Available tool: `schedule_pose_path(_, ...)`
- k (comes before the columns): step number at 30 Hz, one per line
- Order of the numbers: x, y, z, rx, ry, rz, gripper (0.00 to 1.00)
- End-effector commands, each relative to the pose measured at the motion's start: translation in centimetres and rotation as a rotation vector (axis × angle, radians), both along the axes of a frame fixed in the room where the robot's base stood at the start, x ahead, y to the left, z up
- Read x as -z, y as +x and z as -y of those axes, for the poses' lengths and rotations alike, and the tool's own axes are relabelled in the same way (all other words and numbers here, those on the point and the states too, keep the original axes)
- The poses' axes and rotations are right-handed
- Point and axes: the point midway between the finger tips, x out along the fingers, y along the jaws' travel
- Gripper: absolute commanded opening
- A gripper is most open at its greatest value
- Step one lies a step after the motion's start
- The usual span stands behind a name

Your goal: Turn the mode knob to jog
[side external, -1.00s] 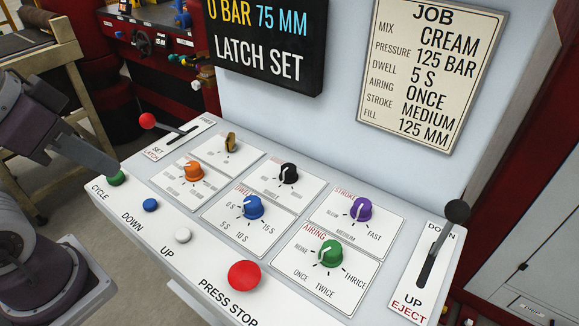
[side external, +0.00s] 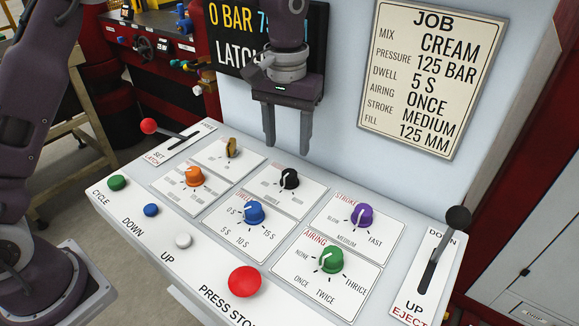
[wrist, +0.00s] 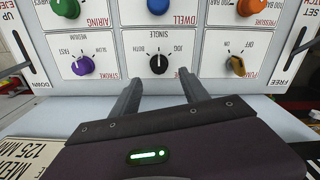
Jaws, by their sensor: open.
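The black mode knob (side external: 289,179) stands on its white label plate in the back row of the panel. It also shows in the wrist view (wrist: 158,63), where the labels around it appear upside down. Its pale pointer mark is small, and I cannot tell surely which label it points at. My gripper (side external: 287,146) points down, open and empty, above and slightly behind the black knob. In the wrist view my two fingers (wrist: 161,88) stand apart, just below the knob in the picture, and do not touch it.
Close neighbours are a brass knob (side external: 231,147), purple knob (side external: 361,215), orange knob (side external: 194,176), blue knob (side external: 254,212) and green knob (side external: 331,259). A red-ball lever (side external: 149,126) and a black-ball lever (side external: 458,218) stand at the ends. The display (side external: 225,45) is behind my gripper.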

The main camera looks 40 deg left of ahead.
Motion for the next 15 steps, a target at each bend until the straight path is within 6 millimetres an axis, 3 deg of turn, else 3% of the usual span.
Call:
schedule_pose_path(10, 6.0, 0.3, 0.2, -0.007, 0.000, -0.014, 0.53)
schedule_pose_path(15, 7.7, 0.4, 0.2, -0.006, 0.000, -0.011, 0.53)
